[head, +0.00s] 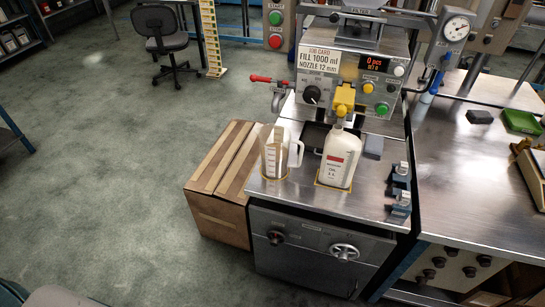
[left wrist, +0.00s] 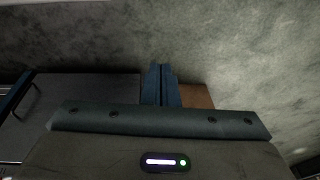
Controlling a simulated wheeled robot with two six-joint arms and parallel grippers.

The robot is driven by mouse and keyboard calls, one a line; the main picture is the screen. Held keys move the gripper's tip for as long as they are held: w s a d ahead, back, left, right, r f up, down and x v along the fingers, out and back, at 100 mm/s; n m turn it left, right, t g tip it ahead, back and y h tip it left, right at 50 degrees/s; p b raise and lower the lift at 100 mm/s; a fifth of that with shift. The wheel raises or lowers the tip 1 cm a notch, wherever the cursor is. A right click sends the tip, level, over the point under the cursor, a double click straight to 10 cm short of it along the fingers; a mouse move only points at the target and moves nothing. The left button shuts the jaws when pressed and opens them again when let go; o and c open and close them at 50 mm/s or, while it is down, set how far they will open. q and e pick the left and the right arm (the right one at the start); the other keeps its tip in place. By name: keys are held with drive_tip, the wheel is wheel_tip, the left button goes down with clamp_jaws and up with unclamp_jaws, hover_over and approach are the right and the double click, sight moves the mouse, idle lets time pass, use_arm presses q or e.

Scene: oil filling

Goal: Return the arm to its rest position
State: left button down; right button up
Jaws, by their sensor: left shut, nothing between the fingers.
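My left gripper (left wrist: 160,72) shows in the left wrist view, with its two blue-grey fingers pressed together and nothing between them. It is over the floor, apart from the filling bench, and part of a brown surface shows just right of its fingers. No gripper shows in the head view. My right gripper is not in view. In the head view, a white oil bottle (head: 340,160) stands upright under the yellow nozzle (head: 344,99) of the filling machine (head: 335,75).
A cardboard box (head: 220,220) sits on the floor left of the steel bench (head: 330,200). A second steel table (head: 460,190) adjoins it on the right. An office chair (head: 163,40) stands at the back. The floor (head: 90,170) on the left is largely clear.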

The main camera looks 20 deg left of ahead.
use_arm(q)
drive_tip(key=s+f+g+b, duration=0.1)
drive_tip(key=s+f, duration=1.5)
drive_tip(key=shift+s+a+f, duration=0.3)
drive_tip(key=shift+s+a, duration=0.1)
